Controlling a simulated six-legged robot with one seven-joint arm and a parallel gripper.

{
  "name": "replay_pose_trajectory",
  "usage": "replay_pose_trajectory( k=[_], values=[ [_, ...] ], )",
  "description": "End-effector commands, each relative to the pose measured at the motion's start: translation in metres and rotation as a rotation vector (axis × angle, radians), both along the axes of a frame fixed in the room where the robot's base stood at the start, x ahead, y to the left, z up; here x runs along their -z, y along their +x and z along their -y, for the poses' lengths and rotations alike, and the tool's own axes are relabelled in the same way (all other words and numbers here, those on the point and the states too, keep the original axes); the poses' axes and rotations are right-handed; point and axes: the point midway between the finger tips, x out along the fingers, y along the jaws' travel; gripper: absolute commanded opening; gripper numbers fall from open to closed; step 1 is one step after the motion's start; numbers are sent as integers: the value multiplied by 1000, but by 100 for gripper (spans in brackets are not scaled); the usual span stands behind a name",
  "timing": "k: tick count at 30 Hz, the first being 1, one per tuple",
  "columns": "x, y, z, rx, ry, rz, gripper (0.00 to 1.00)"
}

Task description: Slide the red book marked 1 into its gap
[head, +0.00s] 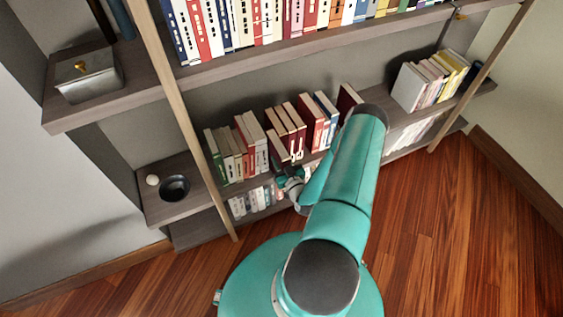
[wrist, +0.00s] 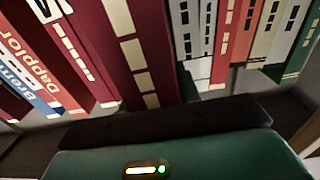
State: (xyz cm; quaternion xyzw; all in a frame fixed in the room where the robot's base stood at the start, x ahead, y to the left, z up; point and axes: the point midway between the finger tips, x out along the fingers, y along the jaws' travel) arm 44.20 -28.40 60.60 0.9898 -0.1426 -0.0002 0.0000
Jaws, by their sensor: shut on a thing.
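A dark red book with cream marks (wrist: 135,45) fills the middle of the wrist view, its lower end at my gripper. In the head view this red book (head: 278,146) stands tilted in the middle shelf's row, between red books on its right and pale and red books on its left. My gripper (head: 288,180) is shut on its lower end at the shelf's front. The fingertips are mostly hidden, and I cannot read a number 1. How deep the book sits in the gap is unclear.
White-grey books (wrist: 195,45) stand right of the red book in the wrist view, and more red books (wrist: 75,50) on its left. In the head view, a shelf of books (head: 270,25) runs above, a wooden upright (head: 185,110) stands left, and a black bowl (head: 174,187) sits on the side shelf.

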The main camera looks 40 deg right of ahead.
Motion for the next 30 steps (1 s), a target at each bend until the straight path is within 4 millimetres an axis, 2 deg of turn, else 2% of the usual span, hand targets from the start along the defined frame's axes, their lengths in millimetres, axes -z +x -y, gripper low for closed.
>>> replay_pose_trajectory(
  k=[14,30],
  values=[
    [-1,4,1,-1,-1,5,0],
    [-2,29,8,-1,-1,5,0]
  ],
)
